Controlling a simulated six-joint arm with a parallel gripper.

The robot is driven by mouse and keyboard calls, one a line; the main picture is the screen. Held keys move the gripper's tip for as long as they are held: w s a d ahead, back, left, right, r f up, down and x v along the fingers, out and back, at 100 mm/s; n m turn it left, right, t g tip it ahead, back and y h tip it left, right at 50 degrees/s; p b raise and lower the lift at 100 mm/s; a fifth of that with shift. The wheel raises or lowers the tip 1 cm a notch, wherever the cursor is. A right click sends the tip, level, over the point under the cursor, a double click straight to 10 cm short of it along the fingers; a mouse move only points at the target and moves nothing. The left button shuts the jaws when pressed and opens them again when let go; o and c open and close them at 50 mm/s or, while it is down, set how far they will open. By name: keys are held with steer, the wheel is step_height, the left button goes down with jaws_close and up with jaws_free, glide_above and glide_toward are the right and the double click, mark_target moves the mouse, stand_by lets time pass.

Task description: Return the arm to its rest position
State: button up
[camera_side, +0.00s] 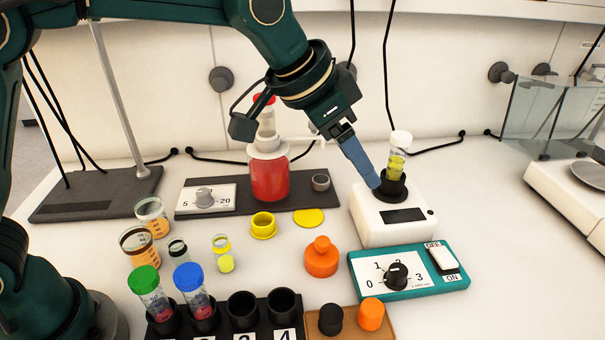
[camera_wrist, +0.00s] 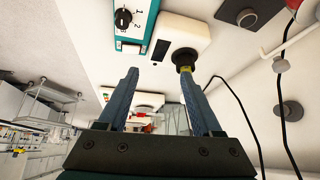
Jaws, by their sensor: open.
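My gripper (camera_side: 374,183) is at the right of centre in the side view, its blue fingers slanting down beside the black cup of the white mixer (camera_side: 392,232). In the wrist view the two fingers (camera_wrist: 159,78) stand wide apart with nothing held between them. A tube (camera_side: 398,156) with a white cap and yellow-green liquid stands upright in the black cup. In the wrist view the cup (camera_wrist: 184,57) shows just beyond the right fingertip. I cannot tell whether a finger touches the cup or tube.
A red bottle (camera_side: 269,178) with a dispenser stands on a dark plate behind. A teal control box (camera_side: 408,272) is in front of the mixer. A black rack (camera_side: 225,327) holds green-capped and blue-capped tubes. Cups and an orange flask (camera_side: 322,258) stand between. A glass-sided balance (camera_side: 570,190) is at right.

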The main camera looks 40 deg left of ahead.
steer(key=s+a+r+n+t+y, duration=0.1)
steer(key=s+a+r+n+y, duration=0.3)
steer(key=s+a, duration=0.6)
steer(key=s+a+f+n, duration=0.1)
steer(key=s+a+f, duration=0.2)
steer(key=s, duration=0.2)
steer(key=s+a+f+n+g, duration=0.1)
steer(key=s+a+f+n, duration=0.1)
steer(key=s, duration=0.4)
step_height(320, 180, down, 2)
steer(key=shift+a+f+h, duration=0.1)
steer(key=shift+a+h, duration=0.3)
steer(key=shift+a, duration=0.2)
